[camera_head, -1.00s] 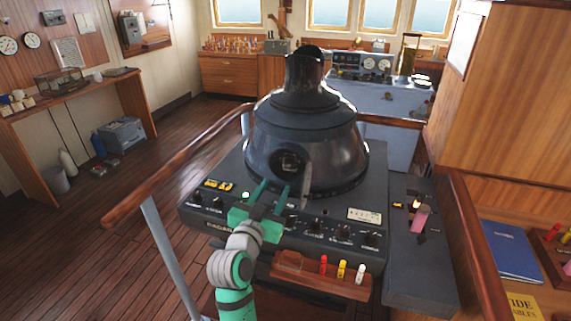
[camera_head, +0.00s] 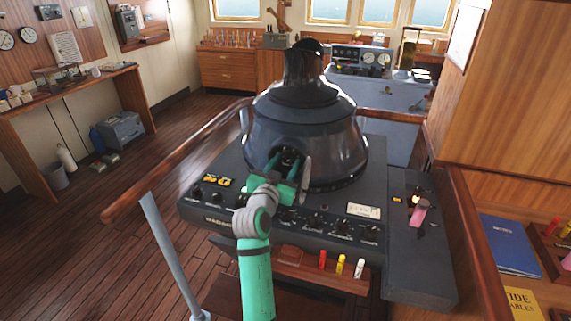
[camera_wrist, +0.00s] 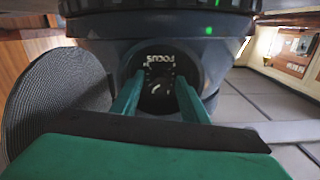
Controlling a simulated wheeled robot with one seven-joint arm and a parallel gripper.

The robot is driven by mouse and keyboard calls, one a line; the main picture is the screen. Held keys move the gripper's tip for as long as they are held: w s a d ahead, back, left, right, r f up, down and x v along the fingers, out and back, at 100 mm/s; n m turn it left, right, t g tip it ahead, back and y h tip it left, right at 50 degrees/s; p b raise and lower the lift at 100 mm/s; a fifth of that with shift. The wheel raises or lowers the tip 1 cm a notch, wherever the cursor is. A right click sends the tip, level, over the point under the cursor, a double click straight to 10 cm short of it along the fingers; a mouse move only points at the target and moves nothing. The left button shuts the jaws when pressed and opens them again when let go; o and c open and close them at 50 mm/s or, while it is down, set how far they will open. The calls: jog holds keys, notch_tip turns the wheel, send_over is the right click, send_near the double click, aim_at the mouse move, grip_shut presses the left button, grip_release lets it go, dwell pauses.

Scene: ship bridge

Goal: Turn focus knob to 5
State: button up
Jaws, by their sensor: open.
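The focus knob (camera_wrist: 158,82) is a dark round dial on the front of the black radar dome (camera_head: 306,140). In the wrist view the word FOCUS shows upside down on the dial, with small marks and a white pointer line; I cannot read the exact setting. My gripper (camera_wrist: 158,92) is open, its two green fingers on either side of the dial; I cannot tell whether they touch it. In the head view my gripper (camera_head: 287,166) is at the dome's front and largely hides the knob.
A round dark disc (camera_wrist: 58,112) stands close beside my gripper. The radar console (camera_head: 225,165) has a row of small knobs along its front edge. A wooden rack with red, yellow and white markers (camera_head: 341,265) is below. A wooden rail (camera_head: 170,180) runs at the left.

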jog(key=shift+a, duration=0.1)
jog(key=shift+c, duration=0.6)
grip_shut()
jog(key=n, duration=0.5)
jog(key=shift+f+n, duration=0.1)
jog(key=shift+n, duration=0.2)
jog(key=n, duration=0.4)
jog(key=shift+n, duration=0.4)
jog(key=shift+o, duration=0.6)
grip_release()
